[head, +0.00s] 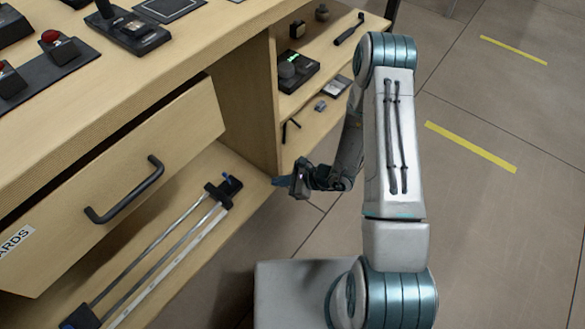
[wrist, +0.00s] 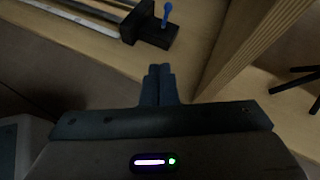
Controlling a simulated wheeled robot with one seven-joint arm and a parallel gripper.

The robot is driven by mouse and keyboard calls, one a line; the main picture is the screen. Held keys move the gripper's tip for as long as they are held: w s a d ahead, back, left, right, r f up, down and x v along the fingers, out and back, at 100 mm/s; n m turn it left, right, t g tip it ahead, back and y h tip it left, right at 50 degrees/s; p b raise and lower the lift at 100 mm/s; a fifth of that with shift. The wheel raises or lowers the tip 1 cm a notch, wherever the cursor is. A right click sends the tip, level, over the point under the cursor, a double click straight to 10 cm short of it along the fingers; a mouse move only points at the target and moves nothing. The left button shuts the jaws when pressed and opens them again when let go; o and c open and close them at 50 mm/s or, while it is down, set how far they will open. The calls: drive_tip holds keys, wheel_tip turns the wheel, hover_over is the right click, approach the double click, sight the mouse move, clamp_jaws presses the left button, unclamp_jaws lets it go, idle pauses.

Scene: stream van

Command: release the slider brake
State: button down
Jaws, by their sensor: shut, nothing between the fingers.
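The slider (head: 170,255) lies on the low wooden shelf at the left, with long rails between two dark end blocks. Its far end block (head: 222,192) is near the shelf's right end and also shows in the wrist view (wrist: 138,22). A blue lever (wrist: 167,14) stands up from the dark base there; I take it for the brake, though its setting is unclear. My gripper (head: 283,181) is shut and empty, just right of that end block and apart from it. In the wrist view its fingertips (wrist: 160,70) point toward the shelf edge below the lever.
A drawer (head: 120,180) with a dark handle (head: 125,190) stands partly out above the slider. A wooden upright panel (head: 248,100) is beside the shelf's right end. Side shelves (head: 310,90) hold small devices. The floor at the right is clear.

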drive_tip(key=s+d+r+n+g+h+b, duration=0.1)
drive_tip(key=s+r+n+g, duration=0.2)
drive_tip(key=r+n, duration=0.3)
drive_tip(key=s+d+r+n+g+h+b, duration=0.2)
drive_tip(key=s+r+n, duration=0.3)
drive_tip(key=r, duration=0.6)
drive_tip(key=shift+s+r+n+g, duration=0.35)
drive_tip(key=shift+n+g, duration=0.25)
drive_tip(key=shift+n, duration=0.5)
drive_tip(key=shift+d+r, duration=0.1)
drive_tip(key=s+d+r+n+t+h+p, duration=0.1)
drive_tip(key=d+r+p, duration=0.3)
drive_tip(key=r+p, duration=0.7)
drive_tip(key=s+d+r+n+t+h+p, duration=0.2)
drive_tip(key=r+p, duration=1)
drive_tip(key=r, duration=0.9)
drive_tip(key=s+d+r+n+t+h+p, duration=0.2)
drive_tip(key=d+r+p, duration=0.5)
drive_tip(key=r+p, duration=0.5)
wheel_tip(320, 180, up, 5)
drive_tip(key=s+n+h, duration=0.1)
drive_tip(key=s+h, duration=0.1)
drive_tip(key=h, duration=0.1)
drive_tip(key=shift+f, duration=0.2)
